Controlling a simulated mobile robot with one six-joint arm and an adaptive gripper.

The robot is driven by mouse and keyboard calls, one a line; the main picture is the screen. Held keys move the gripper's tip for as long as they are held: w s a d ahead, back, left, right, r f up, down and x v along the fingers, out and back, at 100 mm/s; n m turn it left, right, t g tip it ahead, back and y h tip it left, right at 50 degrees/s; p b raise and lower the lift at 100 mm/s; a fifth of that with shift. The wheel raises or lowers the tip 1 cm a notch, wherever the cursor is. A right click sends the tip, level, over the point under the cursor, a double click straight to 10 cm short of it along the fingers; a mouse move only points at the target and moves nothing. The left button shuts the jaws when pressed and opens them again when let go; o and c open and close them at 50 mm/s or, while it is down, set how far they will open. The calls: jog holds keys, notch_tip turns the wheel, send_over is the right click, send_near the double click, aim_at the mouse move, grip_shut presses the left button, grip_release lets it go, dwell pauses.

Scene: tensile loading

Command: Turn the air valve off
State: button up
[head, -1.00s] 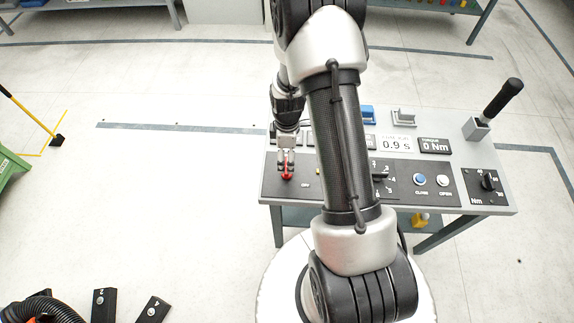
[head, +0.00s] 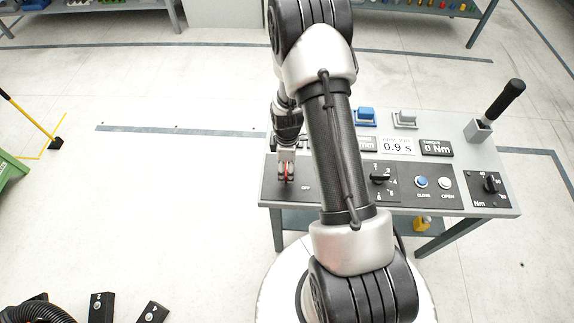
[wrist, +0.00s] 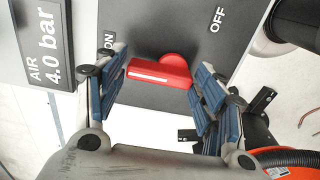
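The air valve is a red lever handle (wrist: 160,71) on a dark panel (wrist: 160,30) in the wrist view. Its bar reaches left from its round hub, toward the ON label; the OFF label (wrist: 217,19) is at upper right. My gripper (wrist: 162,92) is open, with one blue-padded finger on each side of the handle. The right finger is close to the bar's right end; whether it touches I cannot tell. In the head view my gripper (head: 286,178) is over the red handle (head: 286,172), which is mostly hidden by the fingers.
An AIR 4.0 bar display (wrist: 42,45) is beside the valve panel. My arm hides the bench's middle.

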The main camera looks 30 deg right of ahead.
jog(key=c, duration=0.6)
jog(key=m, duration=0.3)
jog(key=shift+s+d+m, duration=0.2)
jog(key=shift+m, duration=0.2)
jog(key=m, duration=0.4)
jog(key=shift+s+d+m, duration=0.1)
jog(key=shift+s+m, duration=0.15)
jog(key=shift+m, duration=0.05)
jog(key=m, duration=0.5)
jog(key=shift+s+b, duration=0.3)
jog(key=shift+s, duration=0.05)
jog(key=shift+s+m, duration=0.15)
jog(key=shift+m, duration=1)
jog(key=shift+s+m, duration=0.1)
jog(key=shift+m, duration=1.05)
jog(key=o, duration=1.1)
jog(key=shift+c, duration=0.2)
